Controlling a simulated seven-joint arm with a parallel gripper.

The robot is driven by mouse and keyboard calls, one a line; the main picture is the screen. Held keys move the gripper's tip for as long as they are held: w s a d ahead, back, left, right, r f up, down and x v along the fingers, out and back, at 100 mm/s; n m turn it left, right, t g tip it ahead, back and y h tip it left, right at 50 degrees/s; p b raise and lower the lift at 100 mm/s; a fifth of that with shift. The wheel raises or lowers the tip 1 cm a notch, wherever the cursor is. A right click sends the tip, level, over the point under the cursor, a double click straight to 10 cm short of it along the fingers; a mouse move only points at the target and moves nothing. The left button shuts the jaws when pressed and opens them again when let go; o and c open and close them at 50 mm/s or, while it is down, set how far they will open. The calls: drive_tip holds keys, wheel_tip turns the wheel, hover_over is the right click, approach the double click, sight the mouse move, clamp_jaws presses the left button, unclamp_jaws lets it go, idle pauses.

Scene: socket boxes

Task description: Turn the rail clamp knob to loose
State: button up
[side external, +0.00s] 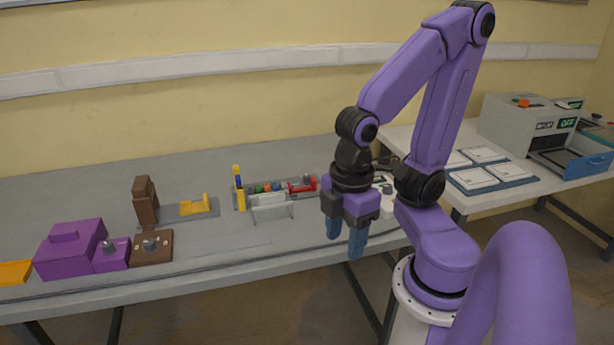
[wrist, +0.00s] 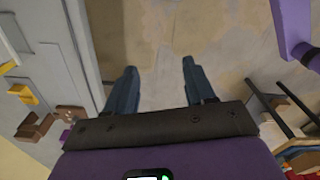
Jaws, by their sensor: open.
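My gripper (side external: 344,246) is open and empty, pointing down beside the front edge of the table; its two blue fingers also show apart in the wrist view (wrist: 159,80). Several dark knobs show in the side view, and I cannot tell for certain which is the rail clamp knob. One knob (side external: 109,248) sits on a small purple block, another (side external: 150,243) on a brown block, both at the left front. A grey rail (side external: 273,185) with small coloured blocks and a red part (side external: 302,186) stands farther back. My gripper is well apart from all of these, and the knobs' settings are too small to read.
A large purple box (side external: 70,248) and an orange tray (side external: 14,271) stand at the far left. A brown upright piece (side external: 145,200) and a yellow holder (side external: 199,204) are behind. A clear holder (side external: 271,207) stands before the rail. The table's middle front is clear.

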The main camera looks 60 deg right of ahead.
drive_tip(key=w+d+r+m, duration=0.1)
drive_tip(key=w+m, duration=0.3)
drive_tip(key=w, duration=0.6)
drive_tip(key=w+d+r+m, duration=0.15)
drive_tip(key=w+m, duration=0.35)
drive_tip(key=w, duration=0.6)
drive_tip(key=w+d+m, duration=0.4)
drive_tip(key=w+d, duration=0.3)
drive_tip(key=w, duration=0.1)
drive_tip(key=m, duration=1.1)
hover_over(307, 176)
wheel_tip(307, 176, down, 6)
wheel_tip(307, 176, down, 17)
drive_tip(key=shift+f, duration=0.1)
